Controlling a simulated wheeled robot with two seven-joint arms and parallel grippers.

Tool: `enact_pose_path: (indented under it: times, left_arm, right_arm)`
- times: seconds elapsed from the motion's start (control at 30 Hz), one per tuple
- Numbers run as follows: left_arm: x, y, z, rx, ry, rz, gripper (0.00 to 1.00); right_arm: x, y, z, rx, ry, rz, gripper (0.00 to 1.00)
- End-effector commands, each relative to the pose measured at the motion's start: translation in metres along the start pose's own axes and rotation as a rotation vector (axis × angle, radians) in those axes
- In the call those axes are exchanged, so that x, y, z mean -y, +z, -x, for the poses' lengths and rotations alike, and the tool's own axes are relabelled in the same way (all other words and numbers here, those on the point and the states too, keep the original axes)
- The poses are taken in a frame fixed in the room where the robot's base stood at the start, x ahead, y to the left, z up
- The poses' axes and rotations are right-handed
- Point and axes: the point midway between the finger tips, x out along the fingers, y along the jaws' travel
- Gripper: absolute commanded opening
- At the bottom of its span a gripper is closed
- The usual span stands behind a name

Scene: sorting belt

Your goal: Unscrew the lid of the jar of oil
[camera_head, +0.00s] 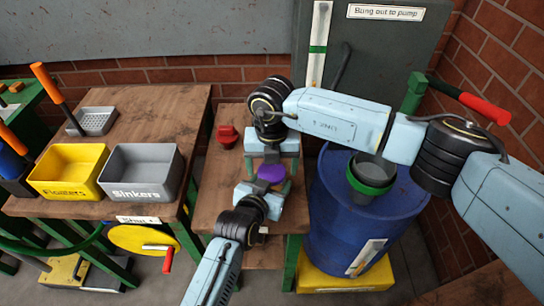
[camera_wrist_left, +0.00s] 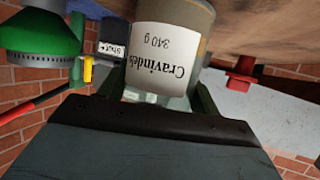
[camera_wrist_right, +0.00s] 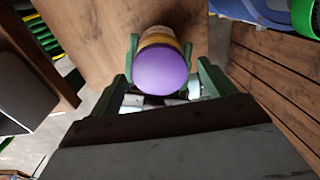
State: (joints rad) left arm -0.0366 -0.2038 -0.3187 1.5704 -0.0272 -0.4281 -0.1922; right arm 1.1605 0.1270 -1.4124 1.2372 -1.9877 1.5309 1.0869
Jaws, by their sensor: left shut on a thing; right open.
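The jar has a purple lid (camera_head: 271,174) and stands at the small wooden table; the lid also shows face-on in the right wrist view (camera_wrist_right: 160,71). The left wrist view shows the jar's body with a white label (camera_wrist_left: 165,58) reading "Cravindes 340 g". My left gripper (camera_head: 268,187) is shut on the jar's body from the near side. My right gripper (camera_head: 270,160) is open at the far side of the jar, its green fingers to either side of the lid with gaps visible. Most of the jar's body is hidden in the head view.
A red object (camera_head: 227,136) sits on the small table (camera_head: 215,190), left of my right gripper. A blue drum (camera_head: 335,220) with a green-banded funnel (camera_head: 371,178) stands close on the right. Yellow (camera_head: 62,185) and grey (camera_head: 140,190) bins stand on the left table.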

Motion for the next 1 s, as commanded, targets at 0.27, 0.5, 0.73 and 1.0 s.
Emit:
enact_pose_path:
  times: [0.27,0.5,0.73,1.0]
  left_arm:
    - [0.0006,0.0006,0.0,0.001,-0.001,-0.001,0.0]
    - [0.0006,0.0005,0.0,0.001,-0.001,-0.001,0.0]
    - [0.0007,0.0005,0.0,0.001,-0.001,-0.001,0.0]
    - [0.0008,0.0004,0.0,0.001,-0.001,0.0,0.0]
  right_arm:
    - [-0.0001,-0.0002,-0.0019,0.0,0.0,0.0,0.82]
    - [0.0,-0.0002,-0.0016,0.0,-0.001,0.001,0.51]
    - [0.0002,-0.0001,-0.0016,0.0,-0.001,0.0,0.31]
    - [0.0005,0.0002,-0.0013,0.0,-0.002,0.031,0.29]
